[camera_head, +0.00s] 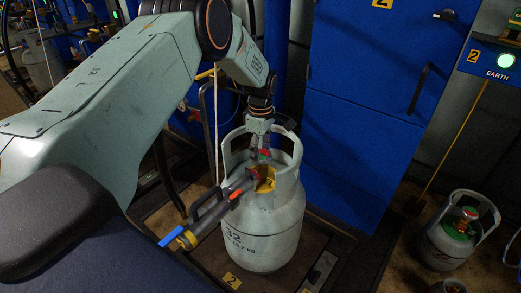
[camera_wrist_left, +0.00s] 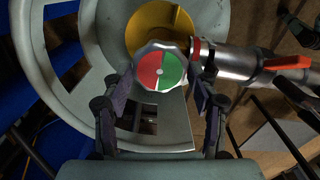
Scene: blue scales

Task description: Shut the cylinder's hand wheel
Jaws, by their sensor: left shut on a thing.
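The pale grey cylinder (camera_head: 265,238) stands upright with a raised collar around its top. Its hand wheel (camera_wrist_left: 159,75), with a face split into red and green, sits inside the collar and shows only as small coloured bits in the head view (camera_head: 264,154). My left gripper (camera_wrist_left: 161,84) reaches down from above and is shut on the hand wheel, one finger on each side. The left gripper also shows in the head view (camera_head: 262,150), where its fingertips are partly hidden. My right gripper is in neither view.
A metal fitting with an orange lever (camera_wrist_left: 288,62) lies close beside the wheel, and its dark handled body (camera_head: 208,218) slopes out to the lower left. A blue cabinet (camera_head: 350,110) stands behind. A smaller cylinder (camera_head: 445,245) stands at the right, under a sign reading EARTH.

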